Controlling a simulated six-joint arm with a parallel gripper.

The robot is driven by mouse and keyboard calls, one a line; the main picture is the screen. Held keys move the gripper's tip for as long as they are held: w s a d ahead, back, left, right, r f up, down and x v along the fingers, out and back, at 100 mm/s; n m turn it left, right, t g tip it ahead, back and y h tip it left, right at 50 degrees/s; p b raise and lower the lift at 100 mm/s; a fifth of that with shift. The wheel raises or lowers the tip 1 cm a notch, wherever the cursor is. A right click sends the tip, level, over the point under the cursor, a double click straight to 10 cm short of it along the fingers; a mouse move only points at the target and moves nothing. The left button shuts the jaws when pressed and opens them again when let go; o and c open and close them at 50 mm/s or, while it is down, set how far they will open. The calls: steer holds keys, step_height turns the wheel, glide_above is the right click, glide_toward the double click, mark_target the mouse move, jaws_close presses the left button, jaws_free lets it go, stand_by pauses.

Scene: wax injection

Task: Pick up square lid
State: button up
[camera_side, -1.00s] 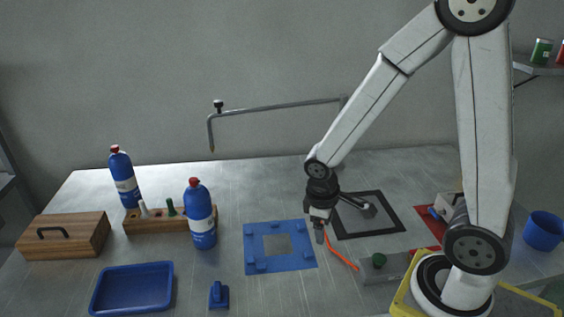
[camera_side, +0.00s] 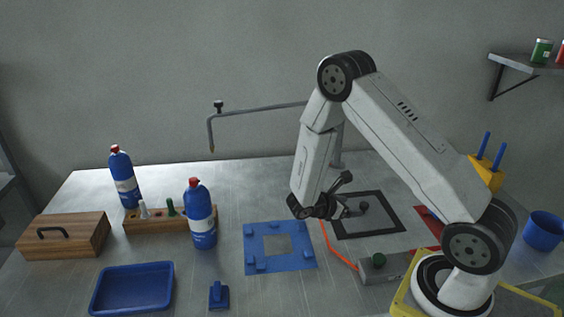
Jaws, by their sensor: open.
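A small blue piece with an upright handle (camera_side: 218,295) lies on the table at the front, right of the blue tray; it looks like the square lid. A flat blue plate with a square opening (camera_side: 262,265) lies behind it and to the right, with small raised blocks at its corners. My gripper (camera_side: 345,194) is open and well up and to the right of the small blue piece, near the black square frame. It points sideways to the right and is small and dark, so its fingers are hard to make out. Nothing clearly shows between them.
A blue tray (camera_side: 132,312), a wooden box with a handle (camera_side: 63,240), a wooden rack (camera_side: 150,224) and two blue bottles (camera_side: 122,178) (camera_side: 200,222) stand left. A black square frame (camera_side: 391,220), a grey box with a green button (camera_side: 376,274) and a blue cup (camera_side: 544,230) lie right.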

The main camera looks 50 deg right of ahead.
mark_target(364, 204)
steer(key=shift+w+d+f+n+h, duration=0.15)
steer(key=shift+d+f+n+h, duration=0.05)
steer(key=shift+d+n+h, duration=0.15)
steer(key=shift+x, duration=1.3)
steer(key=shift+x, duration=2.6)
steer(key=shift+w, duration=0.15)
steer(key=shift+c, duration=0.2)
jaws_close()
